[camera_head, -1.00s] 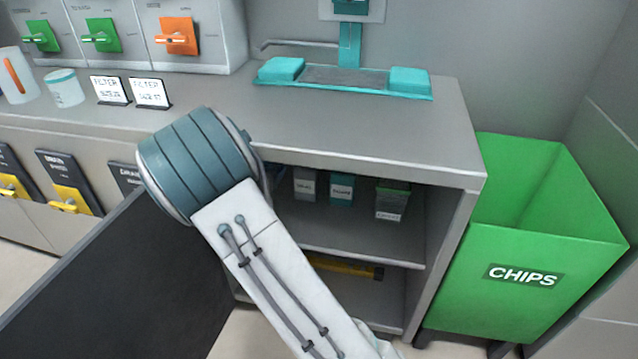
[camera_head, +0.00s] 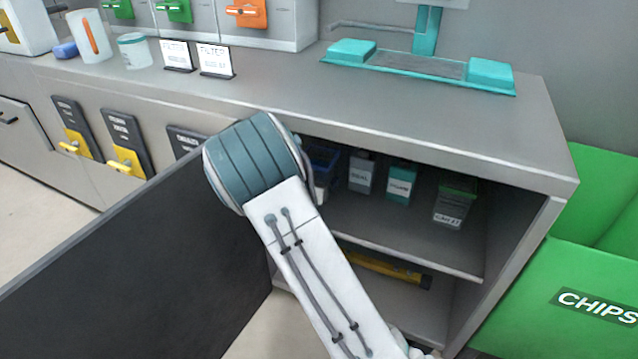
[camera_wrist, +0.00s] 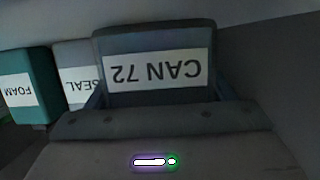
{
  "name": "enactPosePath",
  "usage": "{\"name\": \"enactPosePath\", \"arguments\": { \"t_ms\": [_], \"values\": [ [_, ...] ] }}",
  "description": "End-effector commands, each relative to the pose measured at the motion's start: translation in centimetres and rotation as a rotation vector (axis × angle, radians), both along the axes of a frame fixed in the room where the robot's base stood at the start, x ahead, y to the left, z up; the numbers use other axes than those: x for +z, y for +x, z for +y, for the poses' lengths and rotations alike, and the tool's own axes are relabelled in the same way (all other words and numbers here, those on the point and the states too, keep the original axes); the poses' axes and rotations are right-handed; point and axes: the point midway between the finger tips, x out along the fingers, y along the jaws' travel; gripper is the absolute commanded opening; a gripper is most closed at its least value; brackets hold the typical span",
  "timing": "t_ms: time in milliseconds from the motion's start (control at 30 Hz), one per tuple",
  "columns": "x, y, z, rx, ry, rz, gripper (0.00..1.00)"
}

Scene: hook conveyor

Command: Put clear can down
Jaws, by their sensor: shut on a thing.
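A can labelled "CAN 72" (camera_wrist: 155,72) is upside down in the wrist view, dark bluish-grey with a white label. My gripper (camera_wrist: 158,95) is shut on it, with a finger at each side. In the head view my arm hides most of the gripper. A blue part (camera_head: 322,160) shows just beside the arm inside the cabinet; I cannot tell whether it is the can or a bin. Whether the can's base touches the shelf (camera_head: 395,235) is hidden.
The SEAL box (camera_head: 361,175), FOAM box (camera_head: 400,183) and a green-topped can (camera_head: 455,203) stand on the same shelf. An open dark door (camera_head: 130,280) is left of the arm. The cabinet top (camera_head: 440,120) is above. A green CHIPS bin (camera_head: 600,280) is at right.

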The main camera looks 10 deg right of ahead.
Motion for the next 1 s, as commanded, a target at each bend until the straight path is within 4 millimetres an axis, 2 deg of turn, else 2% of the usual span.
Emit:
{"name": "enactPosePath", "arguments": {
  "t_ms": [333,367,400,433,767,867,1000],
  "values": [
    [-0.1,0.1,-0.1,-0.002,-0.001,-0.004,0.27],
    [-0.2,0.0,0.0,0.000,-0.001,-0.001,0.82],
    [-0.2,0.0,0.0,0.000,-0.001,-0.001,0.93],
    [-0.2,0.0,0.0,0.000,-0.001,-0.001,0.98],
    [0.3,0.0,0.0,-0.001,0.001,-0.002,0.98],
    [0.7,-0.7,0.6,0.002,0.001,0.000,0.98],
    [1.7,-2.8,2.2,0.003,0.001,0.001,0.98]
  ]
}}
